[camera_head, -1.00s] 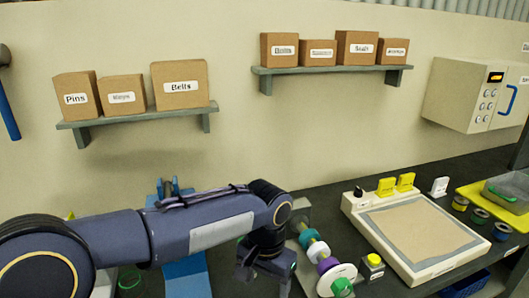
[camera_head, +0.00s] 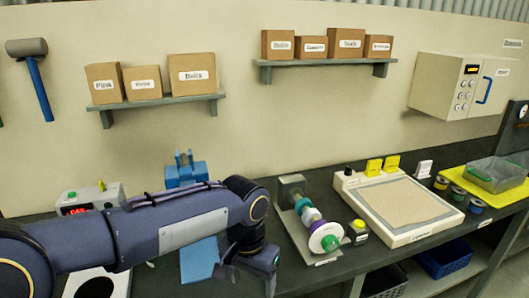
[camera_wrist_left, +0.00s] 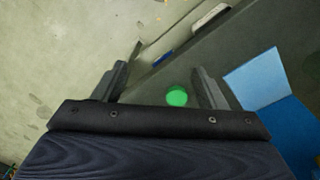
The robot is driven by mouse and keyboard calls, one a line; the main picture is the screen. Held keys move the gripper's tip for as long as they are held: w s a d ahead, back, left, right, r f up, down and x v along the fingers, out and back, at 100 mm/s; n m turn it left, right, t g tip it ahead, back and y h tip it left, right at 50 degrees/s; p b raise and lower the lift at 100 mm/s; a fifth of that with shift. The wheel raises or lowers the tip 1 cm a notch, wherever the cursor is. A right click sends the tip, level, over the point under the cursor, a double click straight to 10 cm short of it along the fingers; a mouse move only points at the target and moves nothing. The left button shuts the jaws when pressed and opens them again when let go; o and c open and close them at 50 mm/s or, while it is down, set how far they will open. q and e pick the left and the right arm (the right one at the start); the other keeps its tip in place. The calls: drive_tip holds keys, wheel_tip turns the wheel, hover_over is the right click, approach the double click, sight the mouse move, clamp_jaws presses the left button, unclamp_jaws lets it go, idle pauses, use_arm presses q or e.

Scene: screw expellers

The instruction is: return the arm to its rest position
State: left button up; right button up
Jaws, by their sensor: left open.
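My left arm (camera_head: 185,232) comes in from the left, dark blue with a pale panel, and reaches across the front of the bench. My left gripper (camera_head: 248,278) hangs at the end of it, left of the shaft assembly. In the left wrist view its two fingers (camera_wrist_left: 162,82) are spread apart with nothing held between them. A green round thing (camera_wrist_left: 177,96) shows past the fingers, apart from them. My right gripper is not in view.
The shaft assembly (camera_head: 323,238) with coloured rings lies right of my gripper. A blue fixture (camera_head: 186,173) and a device with a red display (camera_head: 92,197) stand behind my arm. A large white tray (camera_head: 397,205) is farther right.

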use_arm(q)
drive_tip(key=s+a+r+n+t+h, duration=0.15)
drive_tip(key=s+a, duration=0.25)
drive_tip(key=a, duration=0.4)
drive_tip(key=s+a+f+n+t+h, duration=0.1)
drive_tip(key=s+a+n+t, duration=0.1)
drive_tip(key=s+a, duration=0.3)
drive_tip(key=s+a+f+n+t, duration=0.2)
drive_tip(key=s+a+n, duration=0.2)
drive_tip(key=s, duration=0.5)
drive_tip(key=shift+a+f+h, duration=0.2)
drive_tip(key=shift+a+h, duration=0.15)
drive_tip(key=shift+a, duration=0.15)
